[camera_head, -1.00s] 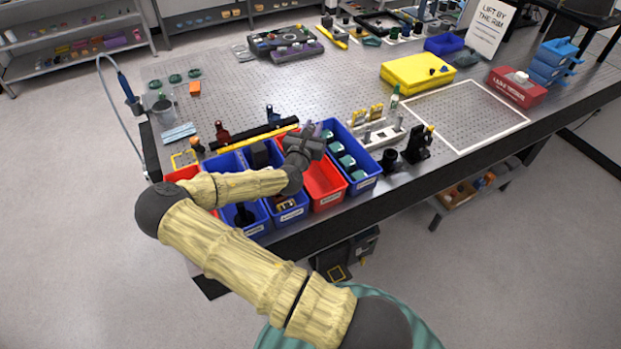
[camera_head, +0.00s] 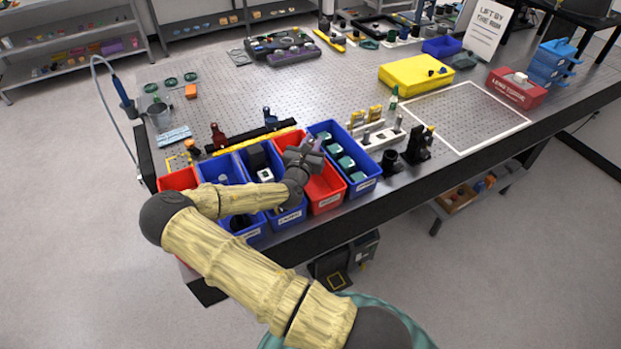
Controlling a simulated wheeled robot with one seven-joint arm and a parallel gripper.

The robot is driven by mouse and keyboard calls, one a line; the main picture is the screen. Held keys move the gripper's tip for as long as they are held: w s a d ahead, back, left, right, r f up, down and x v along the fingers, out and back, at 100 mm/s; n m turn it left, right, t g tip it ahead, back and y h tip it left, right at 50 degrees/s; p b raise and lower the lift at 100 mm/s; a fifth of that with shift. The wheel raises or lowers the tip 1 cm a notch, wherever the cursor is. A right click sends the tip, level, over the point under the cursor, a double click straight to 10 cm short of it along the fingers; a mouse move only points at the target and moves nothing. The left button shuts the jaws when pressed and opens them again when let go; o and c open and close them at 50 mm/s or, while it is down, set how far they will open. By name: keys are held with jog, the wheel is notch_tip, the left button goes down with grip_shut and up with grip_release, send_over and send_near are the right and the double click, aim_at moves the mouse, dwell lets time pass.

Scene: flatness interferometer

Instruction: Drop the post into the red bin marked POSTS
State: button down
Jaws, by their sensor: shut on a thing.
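My gripper (camera_head: 308,153) is over the back part of a red bin (camera_head: 325,188) in the row of bins at the table's front edge. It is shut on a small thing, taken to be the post. Only a greyish bit of the post (camera_head: 318,143) shows at the fingertips; the rest is hidden by the gripper. Another red bin (camera_head: 177,181) stands at the left end of the row, partly behind my arm. The bin labels are too small to read, so I cannot tell which is marked POSTS. The inside of the nearer red bin looks empty at its front.
A blue bin (camera_head: 364,185) with several green-topped parts stands right of the red bin. More blue bins (camera_head: 250,234) stand to the left, partly under my arm. Black mounts (camera_head: 417,147) stand farther right. The framed area (camera_head: 455,115) of the table is clear.

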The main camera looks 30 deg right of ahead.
jog(key=shift+a+f, duration=0.15)
jog(key=shift+a, duration=0.15)
jog(key=c, duration=1.2)
grip_release()
jog(key=shift+d, duration=0.1)
jog(key=shift+o, duration=0.2)
jog(key=shift+f, duration=0.1)
jog(key=b+v, duration=0.5)
jog(key=v, duration=1.2)
jog(key=shift+s, duration=0.2)
